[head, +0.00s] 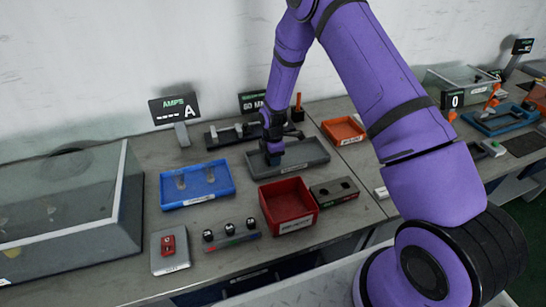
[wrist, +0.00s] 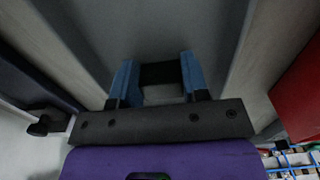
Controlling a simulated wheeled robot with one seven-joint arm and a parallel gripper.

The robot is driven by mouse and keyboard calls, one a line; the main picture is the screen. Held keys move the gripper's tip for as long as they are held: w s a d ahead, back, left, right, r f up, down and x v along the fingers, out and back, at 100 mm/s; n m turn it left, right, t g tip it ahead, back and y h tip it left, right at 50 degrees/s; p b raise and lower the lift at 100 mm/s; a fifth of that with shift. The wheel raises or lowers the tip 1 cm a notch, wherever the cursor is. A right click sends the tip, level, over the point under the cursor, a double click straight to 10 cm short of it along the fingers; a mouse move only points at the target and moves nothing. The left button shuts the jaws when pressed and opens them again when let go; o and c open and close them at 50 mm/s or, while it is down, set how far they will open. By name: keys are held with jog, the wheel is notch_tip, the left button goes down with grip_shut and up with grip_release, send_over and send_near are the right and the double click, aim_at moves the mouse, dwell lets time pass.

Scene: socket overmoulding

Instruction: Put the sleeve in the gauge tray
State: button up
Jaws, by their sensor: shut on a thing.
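My gripper (head: 273,154) is down over a shallow grey tray (head: 312,152) with a white label too small to read; it appears to be the gauge tray. In the wrist view, my gripper (wrist: 160,68) has its two blue fingers closed on the dark sleeve (wrist: 160,75). The sleeve is between the fingertips, over the grey floor of the tray (wrist: 105,25). I cannot tell whether the sleeve touches that floor. In the head view the sleeve is hidden by the gripper.
A red bin (head: 287,193) stands in front of the grey tray, with a dark two-hole block (head: 335,190) beside it. A blue tray (head: 196,196) with two parts lies left. An orange tray (head: 343,129) lies right. Behind is a dark fixture (head: 224,140).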

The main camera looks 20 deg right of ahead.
jog(key=shift+f, duration=0.1)
jog(key=o, duration=1)
jog(key=shift+c, duration=0.2)
notch_tip(320, 180, up, 12)
jog(key=shift+r, duration=0.25)
jog(key=s+d+r+m+t, duration=0.15)
jog(key=s+r+m, duration=0.35)
jog(key=r, duration=0.8)
jog(key=s+d+r+m+t, duration=0.1)
jog(key=s+d+r+m, duration=0.15)
jog(key=s+r, duration=0.85)
jog(key=s+d+r+m+t, duration=0.1)
jog(key=s+r+m, duration=0.4)
jog(key=s, duration=0.5)
jog(key=s+r+m+t, duration=0.1)
jog(key=s+r+m, duration=0.4)
jog(key=s, duration=0.6)
notch_tip(320, 180, up, 2)
jog(key=shift+s+d+t, duration=0.3)
jog(key=shift+d+t, duration=0.05)
jog(key=shift+d, duration=0.05)
